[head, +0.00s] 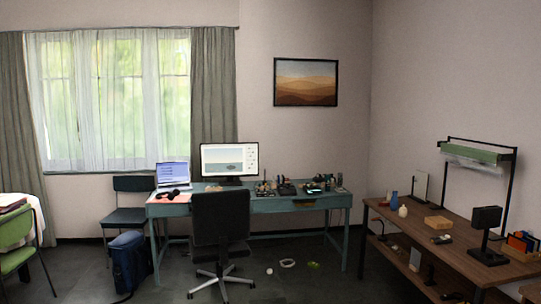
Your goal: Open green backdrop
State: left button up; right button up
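A green roll (470,151), which looks like the backdrop, hangs along the top of a black frame stand (509,190). A pale, translucent strip (472,164) shows just below the roll. The stand is at the back of the brown wooden table (415,222) on the right. No green sheet hangs down to the tabletop. Neither of my grippers is in view.
The table holds a wooden box (438,222), a blue bottle (394,201), a black panel on a stand (487,222) and a bin of coloured items (521,243). An office chair (221,229) stands before the teal desk (270,206). Small items lie on the floor.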

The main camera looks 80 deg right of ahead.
aim_at(463, 158)
jog(key=l+z, duration=0.15)
jog(key=z, duration=0.3)
jog(key=l+z, duration=0.15)
jog(key=z, duration=0.3)
jog(key=l+z, duration=0.2)
jog(key=z, duration=0.25)
jog(key=l+z, duration=0.15)
jog(key=z, duration=0.35)
jog(key=l+z, duration=0.15)
jog(key=z, duration=0.3)
jog(key=i+l+z, duration=0.1)
jog(key=z, duration=0.35)
jog(key=i+l+z, duration=0.6)
jog(key=i+z, duration=0.65)
jog(key=i, duration=0.2)
jog(key=i+j, duration=0.1)
jog(key=i, duration=1.05)
jog(key=l+z, duration=0.05)
